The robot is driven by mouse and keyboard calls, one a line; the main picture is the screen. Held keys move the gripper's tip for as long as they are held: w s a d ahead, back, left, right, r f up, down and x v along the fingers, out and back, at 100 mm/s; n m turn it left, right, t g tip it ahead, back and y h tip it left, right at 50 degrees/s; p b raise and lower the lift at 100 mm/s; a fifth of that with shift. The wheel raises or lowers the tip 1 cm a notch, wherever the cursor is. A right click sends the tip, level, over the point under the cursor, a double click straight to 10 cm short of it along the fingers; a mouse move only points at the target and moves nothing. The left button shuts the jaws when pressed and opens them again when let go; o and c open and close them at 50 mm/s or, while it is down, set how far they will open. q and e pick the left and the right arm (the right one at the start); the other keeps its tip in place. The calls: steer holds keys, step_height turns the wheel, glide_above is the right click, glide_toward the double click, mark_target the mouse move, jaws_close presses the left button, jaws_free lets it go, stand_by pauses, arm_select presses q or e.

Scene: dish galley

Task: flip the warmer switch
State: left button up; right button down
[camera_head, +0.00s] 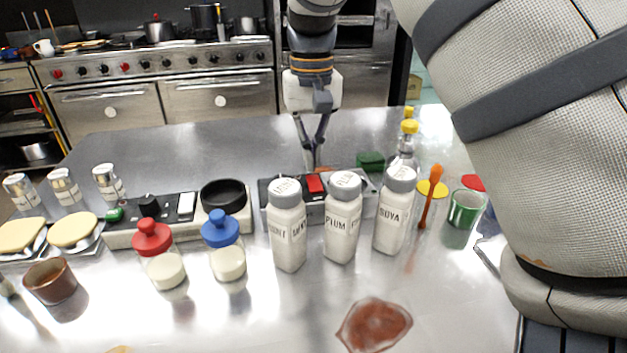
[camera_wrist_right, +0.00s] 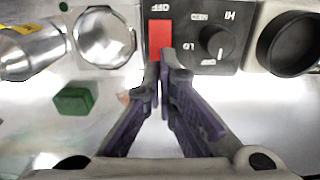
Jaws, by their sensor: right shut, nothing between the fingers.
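The red rocker switch (camera_head: 315,184) sits on a dark control panel (camera_head: 267,190), partly hidden in the head view by the white shaker bottles in front. In the right wrist view the red switch (camera_wrist_right: 160,37) has an OFF mark above it, and a dark knob (camera_wrist_right: 216,40) with HI, MED and LO marks beside it. My right gripper (camera_head: 313,166) comes down from above at the far side of the switch. In the wrist view its shut, empty fingertips (camera_wrist_right: 163,62) are at the switch's lower edge. I cannot tell whether they touch it. My left gripper is not in view.
Three labelled white bottles (camera_head: 342,222) stand close in front of the panel. A beige unit (camera_head: 125,238) with a white switch (camera_head: 187,205) and black dish (camera_head: 224,194) is at left. A green block (camera_wrist_right: 75,98) lies near the gripper. A red-brown patch (camera_head: 374,325) marks the front counter.

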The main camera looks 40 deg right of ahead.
mark_target(312, 175)
steer(key=shift+f, duration=1.35)
stand_by(0.9)
steer(key=shift+r, duration=3.55)
